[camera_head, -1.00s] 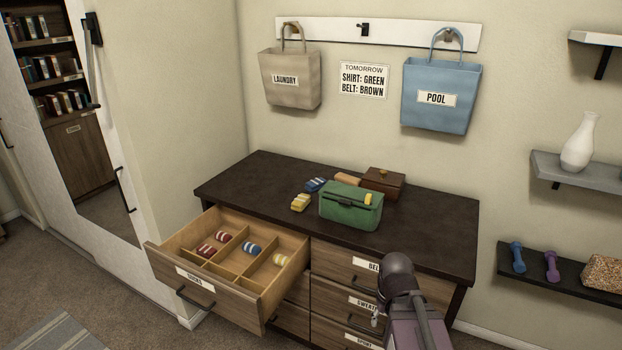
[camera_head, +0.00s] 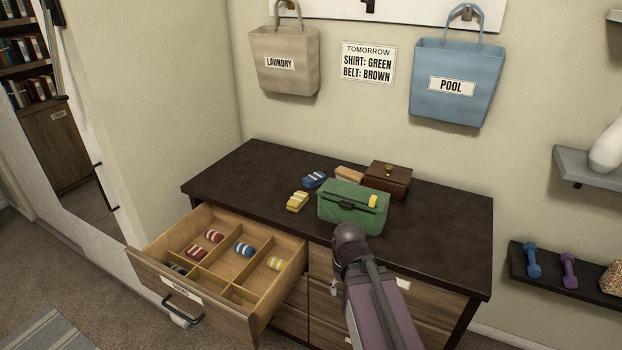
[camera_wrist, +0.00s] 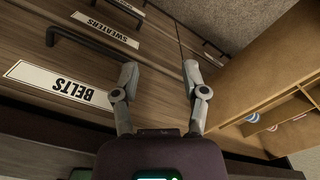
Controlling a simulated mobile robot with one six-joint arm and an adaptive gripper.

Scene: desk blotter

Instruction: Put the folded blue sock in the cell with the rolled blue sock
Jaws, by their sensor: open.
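The folded blue sock (camera_head: 315,179), striped with white, lies on the dark dresser top, left of the green bag and behind the folded yellow sock. The rolled blue sock (camera_head: 244,250) sits in a middle cell of the open, divided drawer (camera_head: 222,305). In the wrist view, my gripper (camera_wrist: 160,78) is open and empty, its fingers apart in front of the closed drawer fronts. The open drawer is at the right of that view. In the head view my arm is in front of the dresser and the fingers are mostly hidden.
The folded yellow sock (camera_head: 297,201) lies beside the green bag (camera_head: 352,205); a brown box (camera_head: 388,178) stands behind the bag. Red rolled socks (camera_head: 196,251) and a yellow rolled sock (camera_head: 274,264) occupy other drawer cells. The dresser top's left part is clear.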

